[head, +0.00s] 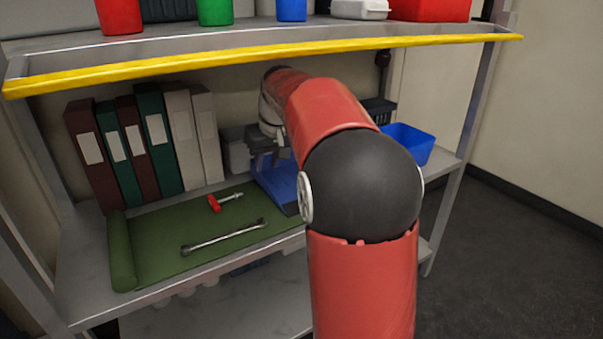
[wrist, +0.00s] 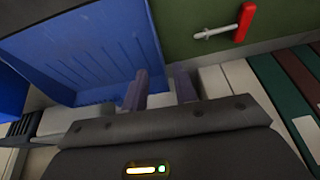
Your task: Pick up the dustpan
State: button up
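The blue dustpan (head: 283,188) lies on the shelf, partly on or beside the right end of the green mat, and my arm hides part of it. In the wrist view its ribbed pan (wrist: 95,52) fills the upper left. My gripper (head: 264,163) is over its back part. In the wrist view the two fingers of my gripper (wrist: 161,80) stand apart with nothing held. The left finger overlaps the pan's corner and the right one is just outside its side wall. I cannot tell whether they touch it. I cannot make out the handle.
Several binders (head: 148,140) stand at the back left. A blue bin (head: 410,142) stands to the right. A yellow-edged shelf (head: 250,63) hangs above.

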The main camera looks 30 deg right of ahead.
aim_at(263, 177)
jog(key=b+x, duration=0.1)
jog(key=x, duration=0.5)
jog(key=shift+f, duration=0.1)
grip_shut()
